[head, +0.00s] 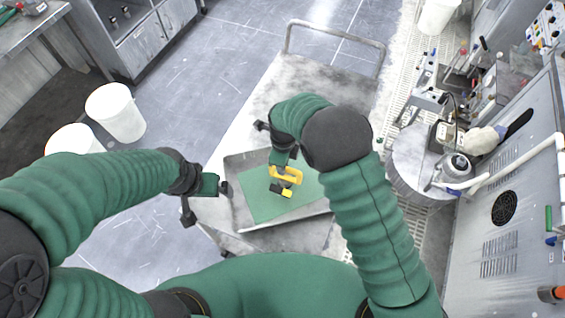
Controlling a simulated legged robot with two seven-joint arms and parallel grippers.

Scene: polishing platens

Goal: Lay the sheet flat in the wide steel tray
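The green sheet (257,198) lies inside the wide steel tray (240,162), spread out and apparently flat on its floor. Its upper right part is hidden behind my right arm. My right gripper (283,165) points down over the sheet. A yellow and black piece (291,174) shows right at its tip, above or on the sheet; I cannot tell if it is held. My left gripper (224,187) is just left of the tray's left wall, with nothing visible in it. Its fingers are too small to read.
The tray sits on a grey cart (322,62) with a tube handle at the far end. White buckets (116,112) stand on the floor at left. A round metal drum (412,170) and machine panels line the right side. The cart's far half is clear.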

